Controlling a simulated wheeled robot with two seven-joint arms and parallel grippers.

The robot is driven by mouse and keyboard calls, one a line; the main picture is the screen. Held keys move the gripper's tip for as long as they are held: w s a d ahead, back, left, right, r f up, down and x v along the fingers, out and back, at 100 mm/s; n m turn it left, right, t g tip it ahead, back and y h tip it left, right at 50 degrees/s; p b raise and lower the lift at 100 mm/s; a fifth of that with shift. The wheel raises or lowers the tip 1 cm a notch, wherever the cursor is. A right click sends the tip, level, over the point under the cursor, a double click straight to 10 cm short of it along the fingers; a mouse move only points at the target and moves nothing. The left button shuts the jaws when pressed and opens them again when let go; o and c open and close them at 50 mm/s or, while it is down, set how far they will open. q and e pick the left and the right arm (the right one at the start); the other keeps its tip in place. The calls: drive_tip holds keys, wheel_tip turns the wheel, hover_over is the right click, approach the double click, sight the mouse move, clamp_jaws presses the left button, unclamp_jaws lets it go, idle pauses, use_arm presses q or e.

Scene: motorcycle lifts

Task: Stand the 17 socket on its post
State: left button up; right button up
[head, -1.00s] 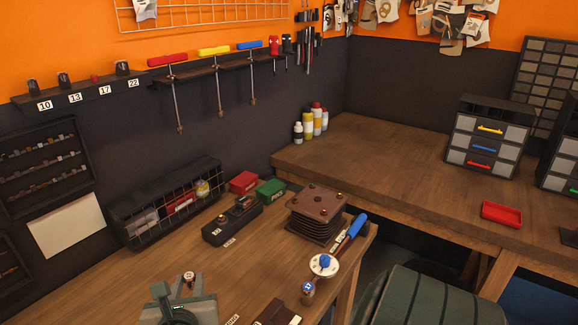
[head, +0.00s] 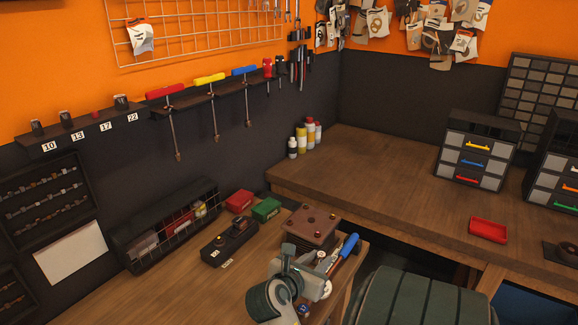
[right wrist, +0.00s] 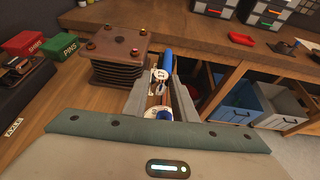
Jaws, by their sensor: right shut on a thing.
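The wrench with the blue handle (head: 348,245) lies along the right part of the near bench, beside the brown finned block. The blue-topped 17 socket (head: 303,309) shows at its near end, partly hidden by my arm. My right gripper (head: 318,279) is over the wrench with its fingers around it; in the right wrist view the fingers (right wrist: 160,88) flank it. There a white disc (right wrist: 158,75) shows between the fingertips and a blue-and-white round part (right wrist: 157,113) nearer the palm. The wall shelf (head: 85,136) has a bare red post (head: 95,115) above label 17. My left gripper is out of view.
The brown finned block (head: 313,224) stands close behind the wrench. A dark tray (head: 230,240), red box (head: 239,201) and green box (head: 266,209) stand farther back. Screwdrivers hang right of the shelf. The bench's right edge is close to the wrench.

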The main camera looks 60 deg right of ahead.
drive_tip(key=shift+s+d+r+g, duration=0.15)
drive_tip(key=shift+s+d, duration=0.15)
drive_tip(key=shift+s, duration=0.15)
drive_tip(key=shift+s+d+f+g, duration=0.15)
drive_tip(key=shift+s+d, duration=0.1)
drive_tip(key=shift+s, duration=0.15)
drive_tip(key=shift+r, duration=0.1)
drive_tip(key=shift+w, duration=0.1)
drive_tip(key=w+f+p, duration=0.1)
drive_tip(key=w+f, duration=0.1)
drive_tip(key=w, duration=0.2)
drive_tip(key=w+f+p, duration=0.1)
drive_tip(key=w+f, duration=0.1)
drive_tip(key=w, duration=0.1)
drive_tip(key=w+f+p, duration=0.1)
drive_tip(key=w+f, duration=0.2)
drive_tip(key=w, duration=0.1)
drive_tip(key=shift+w+a, duration=0.3)
drive_tip(key=shift+a, duration=0.1)
drive_tip(key=shift+f+p, duration=0.65)
drive_tip(key=shift+f, duration=1.35)
drive_tip(key=shift+f, duration=0.1)
